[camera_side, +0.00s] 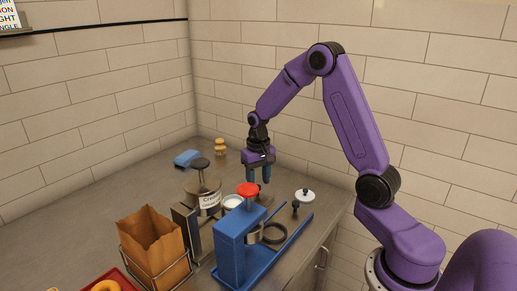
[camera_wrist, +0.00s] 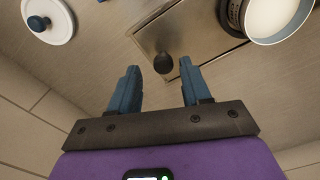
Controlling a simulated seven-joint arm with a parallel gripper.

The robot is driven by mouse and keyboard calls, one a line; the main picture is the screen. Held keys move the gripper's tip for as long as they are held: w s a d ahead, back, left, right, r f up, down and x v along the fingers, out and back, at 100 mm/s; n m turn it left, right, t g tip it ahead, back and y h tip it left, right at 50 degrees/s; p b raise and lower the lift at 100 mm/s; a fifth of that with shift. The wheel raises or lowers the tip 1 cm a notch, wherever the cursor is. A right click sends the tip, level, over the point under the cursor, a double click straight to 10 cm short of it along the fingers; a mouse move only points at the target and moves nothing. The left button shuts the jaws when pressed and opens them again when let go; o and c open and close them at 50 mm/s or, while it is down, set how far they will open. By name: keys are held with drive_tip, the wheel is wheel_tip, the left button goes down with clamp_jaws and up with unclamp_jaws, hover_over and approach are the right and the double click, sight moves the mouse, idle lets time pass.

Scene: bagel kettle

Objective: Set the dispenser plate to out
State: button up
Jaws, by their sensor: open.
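My gripper (camera_side: 258,181) is open and points down above the counter, behind the blue press. In the wrist view, its two blue fingers (camera_wrist: 158,68) are spread apart with nothing held. A flat metal plate (camera_wrist: 191,35) with a dark round knob (camera_wrist: 163,63) shows there. The knob appears between the fingertips in the picture; the depth between them cannot be told. A glass container labelled as cream cheese (camera_side: 207,204) with a dark top stands left of my gripper in the side view. The plate is not clearly seen in the side view.
The blue press (camera_side: 231,251) with a red knob (camera_side: 247,189) stands in front of my gripper. A white round lid (camera_side: 304,195) is to the right. A white-topped round vessel (camera_wrist: 279,15) is close to the plate. A paper bag (camera_side: 152,241) stands at front left.

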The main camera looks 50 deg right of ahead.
wheel_tip(320, 180, up, 15)
drive_tip(key=shift+f, duration=0.2)
idle(0.5)
drive_tip(key=s+a+r+n+y, duration=0.1)
drive_tip(key=s+a+r+n, duration=0.1)
drive_tip(key=s+a, duration=0.2)
drive_tip(key=s+a+r+n+y, duration=0.1)
drive_tip(key=s+a, duration=0.4)
drive_tip(key=a, duration=0.5)
drive_tip(key=s+a+r+n+y, duration=0.1)
drive_tip(key=s+a+r+n, duration=0.2)
drive_tip(key=s+a, duration=0.2)
drive_tip(key=shift+s+a+r, duration=0.15)
drive_tip(key=shift+a, duration=0.55)
drive_tip(key=shift+s+a+r, duration=0.1)
drive_tip(key=shift+a+r, duration=0.05)
drive_tip(key=shift+a, duration=0.55)
drive_tip(key=s+d+f+n+h, duration=0.1)
drive_tip(key=s+d+f+n, duration=0.1)
drive_tip(key=s+f+n, duration=0.3)
drive_tip(key=s+d+f+n+h, duration=0.1)
drive_tip(key=s+d+f+n, duration=0.2)
drive_tip(key=s+f+n, duration=0.3)
drive_tip(key=s+f, duration=0.1)
drive_tip(key=s, duration=0.3)
drive_tip(key=shift+s+h, duration=0.3)
